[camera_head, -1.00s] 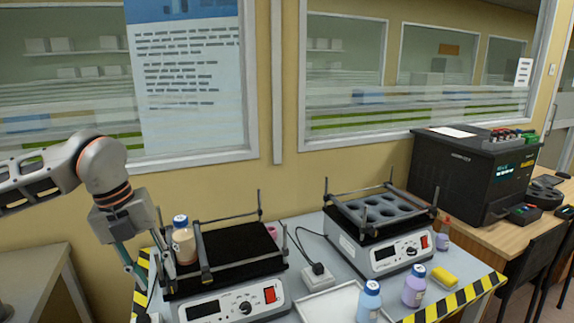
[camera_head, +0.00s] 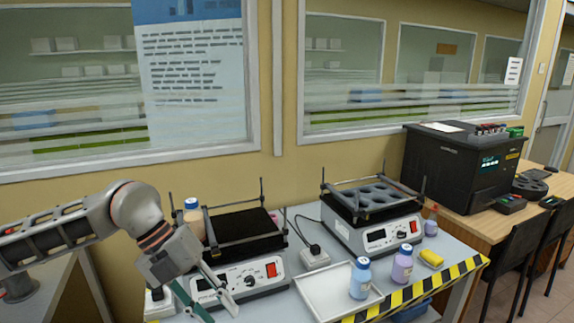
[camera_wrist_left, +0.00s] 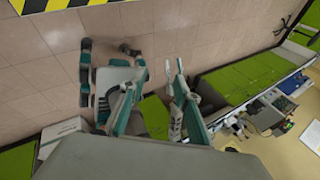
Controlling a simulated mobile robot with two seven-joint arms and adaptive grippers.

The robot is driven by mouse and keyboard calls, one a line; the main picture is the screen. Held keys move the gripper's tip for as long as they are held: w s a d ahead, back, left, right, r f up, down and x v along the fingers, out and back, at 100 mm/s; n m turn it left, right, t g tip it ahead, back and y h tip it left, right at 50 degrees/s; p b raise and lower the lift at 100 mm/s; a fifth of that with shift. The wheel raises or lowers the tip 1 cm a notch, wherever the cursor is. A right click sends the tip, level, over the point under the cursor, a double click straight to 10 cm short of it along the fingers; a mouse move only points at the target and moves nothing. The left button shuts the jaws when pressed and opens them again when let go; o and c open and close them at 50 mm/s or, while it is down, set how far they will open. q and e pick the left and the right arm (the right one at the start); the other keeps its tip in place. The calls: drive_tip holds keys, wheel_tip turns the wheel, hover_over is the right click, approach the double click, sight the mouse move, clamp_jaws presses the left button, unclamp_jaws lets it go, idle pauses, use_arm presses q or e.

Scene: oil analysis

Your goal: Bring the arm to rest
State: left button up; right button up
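My left arm (camera_head: 137,207) comes in from the left in the head view. Its gripper (camera_head: 221,313) points down and to the right, in front of the left shaker. The fingers are apart with nothing between them. The open fingers also show in the left wrist view (camera_wrist_left: 158,72), above the floor with parts of my own body behind. A blue-capped bottle with tan contents (camera_head: 194,217) stands at the left end of the left shaker (camera_head: 250,285), apart from the gripper and partly hidden by my arm. My right gripper is not in view.
A second shaker (camera_head: 375,232) stands to the right. A black analyser (camera_head: 465,165) sits on the wooden desk at right.

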use_arm(q)
drive_tip(key=s+d+r+n+t+h, duration=0.1)
drive_tip(key=s+d+r+n+h, duration=0.15)
drive_tip(key=d+h, duration=0.55)
drive_tip(key=s+d+r+n+h, duration=0.15)
drive_tip(key=s+d+h, duration=0.35)
drive_tip(key=d, duration=0.5)
drive_tip(key=w+a+f+n+t+y, duration=0.1)
drive_tip(key=w+a+f+n+t, duration=0.4)
drive_tip(key=w+n+t, duration=0.55)
drive_tip(key=s+a+f+n+t+y, duration=0.3)
drive_tip(key=a+f+n+t+y, duration=0.3)
drive_tip(key=a+f+n+y, duration=0.5)
drive_tip(key=s+a+f+n+g+y, duration=0.2)
drive_tip(key=s+a+f, duration=0.2)
drive_tip(key=s+f, duration=0.3)
drive_tip(key=s+a+f+n+g+y, duration=0.2)
drive_tip(key=s+f, duration=0.5)
drive_tip(key=f, duration=0.8)
drive_tip(key=shift+s+a+n+g, duration=0.3)
drive_tip(key=shift+a+g, duration=0.45)
drive_tip(key=shift+a, duration=0.5)
drive_tip(key=shift+o, duration=0.6)
